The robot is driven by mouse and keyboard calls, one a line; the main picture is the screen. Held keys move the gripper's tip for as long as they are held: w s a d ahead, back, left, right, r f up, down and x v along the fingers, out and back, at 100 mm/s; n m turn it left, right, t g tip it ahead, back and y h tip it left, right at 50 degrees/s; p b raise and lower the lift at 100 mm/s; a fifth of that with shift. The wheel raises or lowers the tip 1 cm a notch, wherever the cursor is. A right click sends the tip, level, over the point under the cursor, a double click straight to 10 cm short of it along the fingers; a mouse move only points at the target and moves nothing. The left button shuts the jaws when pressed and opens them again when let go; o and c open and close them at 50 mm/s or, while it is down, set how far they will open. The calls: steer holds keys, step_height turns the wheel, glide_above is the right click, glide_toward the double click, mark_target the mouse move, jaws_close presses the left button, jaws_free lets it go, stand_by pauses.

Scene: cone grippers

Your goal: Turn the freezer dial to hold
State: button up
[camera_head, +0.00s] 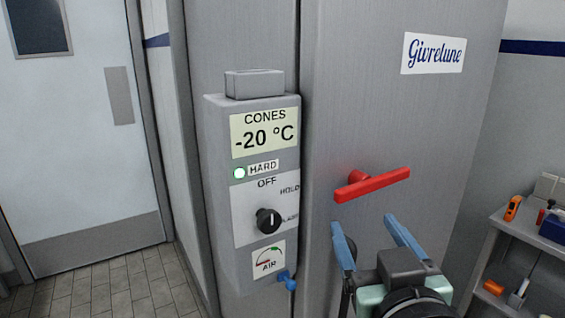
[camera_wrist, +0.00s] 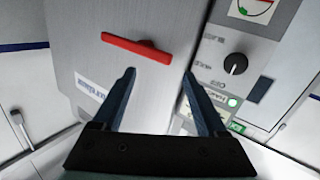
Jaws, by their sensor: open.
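The freezer dial (camera_head: 268,221) is a black round knob on the grey control box, with OFF above it, HOLD at upper right and a partly hidden label at right. The display (camera_head: 264,132) reads CONES -20 °C, and a green lamp (camera_head: 239,173) glows beside HARD. My gripper (camera_head: 363,223) is open and empty, right of the dial and apart from it, just below the red handle. In the wrist view the dial (camera_wrist: 236,63) appears right of my open fingers (camera_wrist: 159,73).
The red handle (camera_head: 372,185) sticks out from the freezer door close to my fingers. A blue valve (camera_head: 287,278) hangs under the AIR gauge (camera_head: 268,260). A shelf (camera_head: 520,228) with tools stands at right. Tiled floor lies clear at left.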

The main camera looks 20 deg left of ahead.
steer(key=a+r+n+g+y+p, duration=0.1)
steer(key=r+g+p, duration=0.15)
steer(key=p, duration=0.25)
steer(key=n+g+y+p, duration=0.35)
steer(key=g+p, duration=0.25)
steer(key=p, duration=0.4)
glide_toward(272, 220)
steer(key=shift+t, duration=0.35)
steer(key=p+x, duration=0.3)
steer(key=x, duration=0.6)
steer(key=shift+s+a+f, duration=0.15)
steer(key=shift+s+f, duration=0.05)
steer(key=shift+h, duration=0.25)
jaws_close()
